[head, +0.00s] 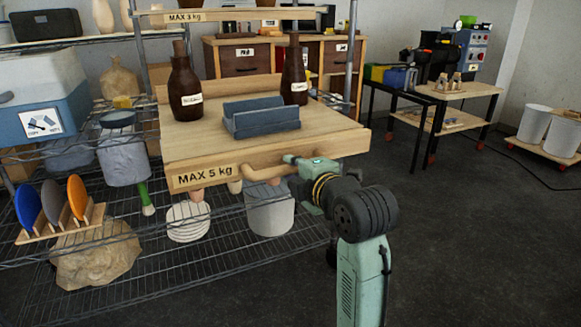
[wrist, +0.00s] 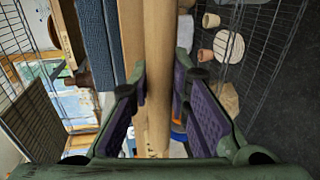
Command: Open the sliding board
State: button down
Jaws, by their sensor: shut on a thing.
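The sliding board (head: 255,154) is a light wooden board with a "MAX 5 kg" label on its front edge. It sits at mid height in the wire rack, and its front part juts out past the rack's posts. A rounded wooden handle (head: 262,174) runs below the front edge. My gripper (head: 292,169) is at the right part of the handle. In the wrist view the purple-padded fingers (wrist: 159,88) are shut around the handle bar (wrist: 157,60). The fingertips are partly hidden in the head view.
On the board stand two dark brown bottles (head: 185,88) (head: 294,75) and a blue-grey holder (head: 260,117). Below are stacked white plates (head: 188,222) and a grey bucket (head: 270,212). Coloured discs (head: 52,202) stand at left. The floor (head: 460,230) at right is clear.

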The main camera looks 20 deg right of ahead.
jog(key=c, duration=1.5)
grip_release()
jog(key=shift+s, duration=0.1)
jog(key=v, duration=1.2)
